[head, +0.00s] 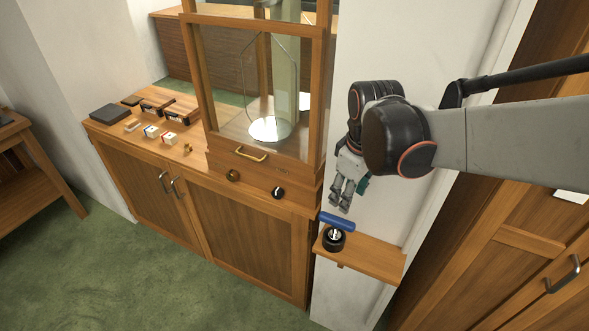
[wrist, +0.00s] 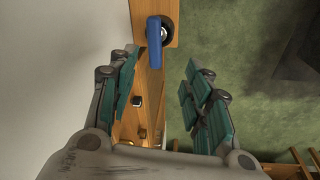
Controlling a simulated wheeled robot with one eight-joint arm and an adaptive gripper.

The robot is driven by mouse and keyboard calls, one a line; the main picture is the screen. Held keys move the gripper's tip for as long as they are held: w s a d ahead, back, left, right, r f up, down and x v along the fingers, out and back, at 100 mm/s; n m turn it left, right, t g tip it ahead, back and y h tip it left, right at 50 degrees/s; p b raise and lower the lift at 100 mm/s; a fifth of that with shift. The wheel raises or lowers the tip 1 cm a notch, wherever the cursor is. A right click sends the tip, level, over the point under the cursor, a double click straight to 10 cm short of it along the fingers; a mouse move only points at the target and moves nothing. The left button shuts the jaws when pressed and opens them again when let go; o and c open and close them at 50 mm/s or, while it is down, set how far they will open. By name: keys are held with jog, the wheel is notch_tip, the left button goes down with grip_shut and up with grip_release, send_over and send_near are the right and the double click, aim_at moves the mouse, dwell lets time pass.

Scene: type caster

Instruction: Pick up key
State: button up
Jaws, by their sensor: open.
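I cannot make out a clear key shape in either view. A small brass piece (head: 188,148) lies on the cabinet top left of the glass case; it is too small to identify. A blue bar-shaped piece (head: 338,221) sits at a black round wheel-like piece (head: 334,240) on the small wall shelf. Both also show in the wrist view, the blue bar (wrist: 154,42) and the black piece (wrist: 166,28). My gripper (head: 341,203) hangs just above the shelf, apart from these pieces. In the wrist view its fingers are spread with nothing between them.
The small wooden shelf (head: 375,262) is bare on its right side. A tall wood-and-glass case (head: 262,85) stands left of my gripper, with a brass handle (head: 251,154) and two knobs below. Small blocks and boxes (head: 160,134) lie on the cabinet top. A wooden door stands right.

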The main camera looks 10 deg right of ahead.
aim_at(337, 219)
jog(key=w+f+n, duration=0.1)
jog(key=f, duration=0.2)
jog(key=w+f+n+g, duration=0.1)
jog(key=f, duration=0.3)
jog(key=w+f+n, duration=0.1)
jog(key=f, duration=0.3)
jog(key=shift+w+g, duration=0.35)
jog(key=shift+g, duration=0.05)
notch_tip(337, 219, down, 5)
jog(key=shift+w+r+b, duration=0.1)
jog(key=shift+w+b, duration=0.05)
jog(key=shift+b, duration=0.6)
grip_shut()
